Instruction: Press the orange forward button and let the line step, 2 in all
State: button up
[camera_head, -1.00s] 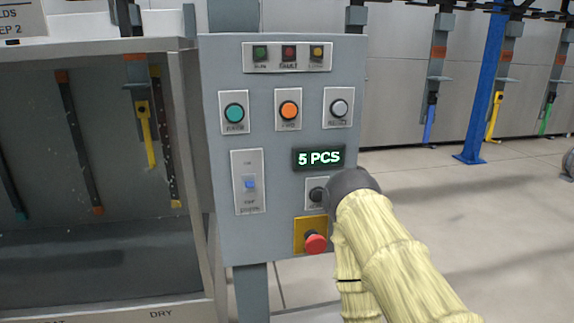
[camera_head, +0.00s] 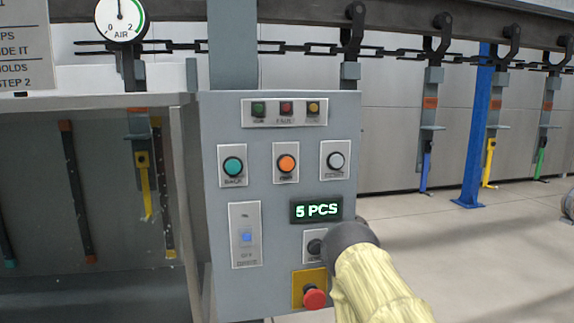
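The orange forward button (camera_head: 286,163) sits in the middle of the upper button row on the grey control panel (camera_head: 280,215). A teal button (camera_head: 233,166) is to its left and a pale grey button (camera_head: 336,160) to its right. The display (camera_head: 316,210) reads "5 PCS". My arm, in a pale yellow sleeve, comes in from the lower right. Its dark rounded end is in front of the panel's right edge, by a black knob (camera_head: 314,246), below and right of the orange button. My gripper's fingers do not show.
A red emergency button (camera_head: 314,299) on a yellow plate is low on the panel. Overhead, a chain conveyor (camera_head: 400,50) carries hangers with blue, yellow and green pieces. A booth (camera_head: 90,200) at left holds a hanger with a yellow piece (camera_head: 146,185). A blue post (camera_head: 477,130) stands at right.

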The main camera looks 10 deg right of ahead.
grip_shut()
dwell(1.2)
